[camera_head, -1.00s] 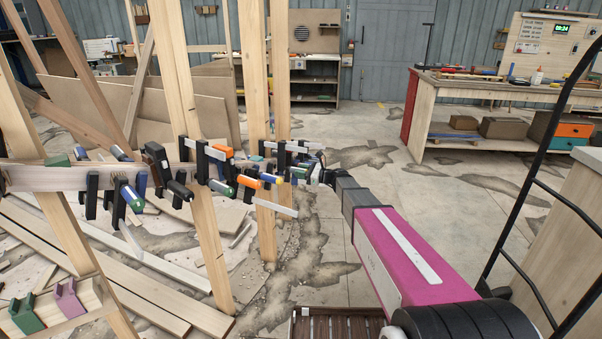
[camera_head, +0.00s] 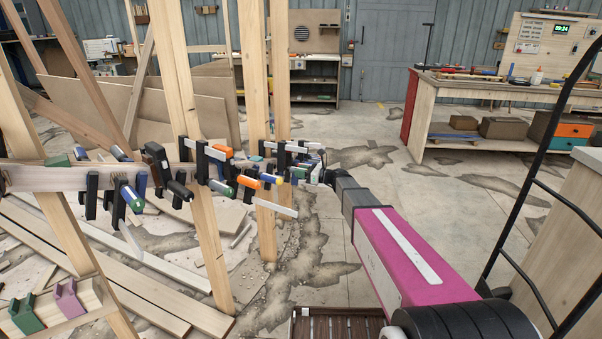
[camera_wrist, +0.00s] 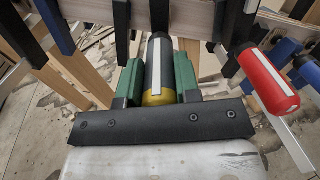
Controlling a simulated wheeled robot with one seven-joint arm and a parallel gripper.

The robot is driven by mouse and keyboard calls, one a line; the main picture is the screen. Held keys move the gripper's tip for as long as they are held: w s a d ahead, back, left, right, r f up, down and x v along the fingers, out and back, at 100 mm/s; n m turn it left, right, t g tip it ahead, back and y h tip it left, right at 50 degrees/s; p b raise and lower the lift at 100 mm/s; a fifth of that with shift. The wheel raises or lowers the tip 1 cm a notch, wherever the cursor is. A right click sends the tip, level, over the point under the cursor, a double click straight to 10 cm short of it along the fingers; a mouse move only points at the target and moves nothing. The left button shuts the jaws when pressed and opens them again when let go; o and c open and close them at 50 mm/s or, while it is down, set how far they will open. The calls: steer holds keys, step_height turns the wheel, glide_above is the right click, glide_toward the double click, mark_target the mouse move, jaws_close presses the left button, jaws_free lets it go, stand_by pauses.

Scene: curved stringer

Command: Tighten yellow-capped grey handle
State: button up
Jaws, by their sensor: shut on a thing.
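The yellow-capped grey handle (camera_wrist: 159,66) stands in the middle of the wrist view, a dark cylinder with a pale stripe and a yellow end (camera_wrist: 160,98) towards me. My gripper (camera_wrist: 158,76) has its green-padded fingers on both sides of the handle and is shut on it. The far end of the handle meets a dark clamp body at the top of the view. In the head view my gripper (camera_head: 322,177) is at the right end of the clamp row, small and partly hidden, and I cannot make out the held handle there.
Several clamps line the curved wooden stringer (camera_head: 60,178), among upright posts (camera_head: 203,200). A workbench (camera_head: 480,90) stands back right. Open floor lies behind the clamps.

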steer(key=o, duration=0.9)
steer(key=shift+d, duration=0.1)
steer(key=v, duration=1)
steer(key=shift+s+d, duration=0.15)
steer(key=shift+d, duration=0.2)
steer(key=v, duration=0.3)
steer(key=shift+s+f, duration=0.1)
